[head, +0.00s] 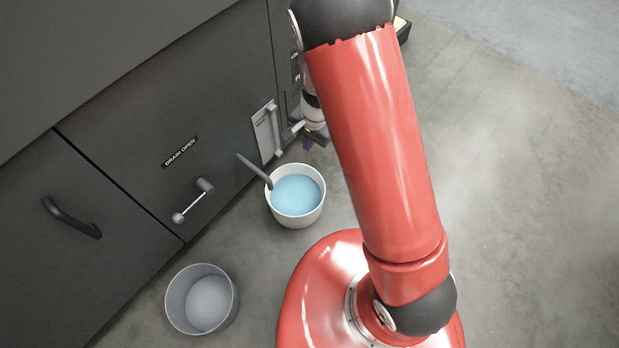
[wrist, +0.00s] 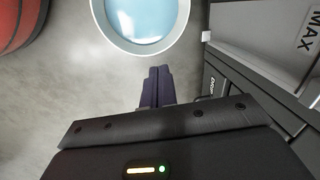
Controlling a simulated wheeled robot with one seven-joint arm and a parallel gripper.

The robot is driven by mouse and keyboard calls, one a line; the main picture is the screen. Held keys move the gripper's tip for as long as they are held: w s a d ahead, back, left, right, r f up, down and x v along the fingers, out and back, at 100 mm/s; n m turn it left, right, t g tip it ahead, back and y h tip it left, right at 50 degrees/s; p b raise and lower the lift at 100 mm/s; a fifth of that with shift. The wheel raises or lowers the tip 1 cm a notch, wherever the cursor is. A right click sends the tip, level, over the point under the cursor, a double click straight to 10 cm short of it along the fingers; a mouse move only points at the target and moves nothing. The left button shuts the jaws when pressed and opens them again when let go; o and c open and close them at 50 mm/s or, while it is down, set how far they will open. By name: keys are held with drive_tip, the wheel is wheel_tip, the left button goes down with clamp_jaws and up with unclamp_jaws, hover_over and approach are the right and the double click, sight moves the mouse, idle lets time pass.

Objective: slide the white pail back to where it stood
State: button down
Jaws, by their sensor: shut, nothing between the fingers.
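The white pail (head: 297,220) stands on the floor close to the dark cabinet front, with light blue liquid inside. A grey spout (head: 255,171) from the cabinet ends at its rim. The pail also shows at the top of the wrist view (wrist: 97,12), cut off by the frame edge. My gripper's dark fingers (wrist: 156,84) are shut and empty, a short way from the pail's rim, with floor visible between. In the head view my gripper (head: 308,143) is partly hidden, low by the cabinet just beyond the pail.
A grey bucket (head: 172,306) stands on the floor at lower left. A light gauge plate (head: 266,135) is mounted beside my gripper. Open floor (head: 530,200) lies to the right.

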drive_tip(key=shift+m+h, duration=0.6)
drive_tip(key=shift+h, duration=0.1)
drive_tip(key=f, duration=0.6)
drive_tip(key=f+b, duration=0.1)
drive_tip(key=f, duration=0.6)
drive_tip(key=f+b, duration=0.1)
drive_tip(key=f, duration=0.5)
drive_tip(key=shift+s+d+f, duration=0.1)
drive_tip(key=shift+s+f, duration=0.1)
drive_tip(key=shift+s, duration=0.1)
drive_tip(key=shift+w+d, duration=0.1)
